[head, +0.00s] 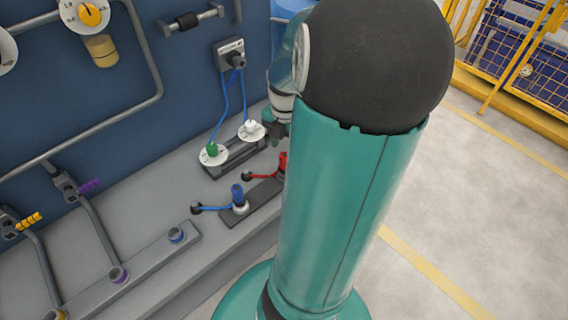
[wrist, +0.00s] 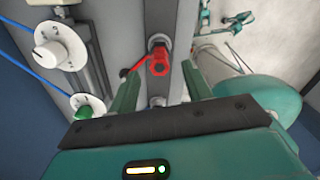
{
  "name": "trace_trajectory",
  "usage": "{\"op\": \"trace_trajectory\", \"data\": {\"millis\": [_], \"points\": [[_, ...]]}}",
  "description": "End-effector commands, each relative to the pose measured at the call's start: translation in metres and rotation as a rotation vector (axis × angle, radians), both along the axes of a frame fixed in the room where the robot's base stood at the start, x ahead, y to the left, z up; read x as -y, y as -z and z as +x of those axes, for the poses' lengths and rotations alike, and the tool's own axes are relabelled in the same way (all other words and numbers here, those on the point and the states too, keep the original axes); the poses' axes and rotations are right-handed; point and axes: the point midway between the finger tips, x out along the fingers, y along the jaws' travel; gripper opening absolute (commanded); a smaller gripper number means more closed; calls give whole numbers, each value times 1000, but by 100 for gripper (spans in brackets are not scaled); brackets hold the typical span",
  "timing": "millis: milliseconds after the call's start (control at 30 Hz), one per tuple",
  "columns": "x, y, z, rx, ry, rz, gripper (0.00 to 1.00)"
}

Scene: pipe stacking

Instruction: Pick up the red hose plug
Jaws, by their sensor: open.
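The red hose plug (head: 283,160) stands on a dark rail on the grey ledge, partly hidden by my arm in the head view. A short red hose runs from it to a dark round end on the left. In the wrist view the red plug (wrist: 158,63) shows ahead, between the tips of my gripper's (wrist: 161,72) two green fingers. My gripper is open with nothing held. In the head view my gripper (head: 277,130) is mostly hidden behind my arm, a little above and behind the plug. I cannot tell the exact gap between fingers and plug.
A blue plug (head: 237,194) with a blue hose stands on the same rail. White dials with a green knob (head: 212,150) and a white knob (head: 251,127) sit behind, with blue cables to a wall box (head: 231,56). Pipes line the blue wall. Open floor lies right.

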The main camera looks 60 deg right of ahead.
Motion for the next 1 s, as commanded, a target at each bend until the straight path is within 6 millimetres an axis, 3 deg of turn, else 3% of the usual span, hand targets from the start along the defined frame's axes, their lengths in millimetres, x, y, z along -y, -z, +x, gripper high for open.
{"op": "trace_trajectory", "data": {"millis": [300, 567, 600, 833, 1000], "points": [[-5, 41, 2, 2, -3, 3, 49], [-4, 44, 2, 2, -1, -1, 49], [-4, 44, 2, 2, -1, -1, 47], [-4, 44, 1, 2, -1, -1, 2], [-4, 44, 2, 2, -1, -1, 0]]}}
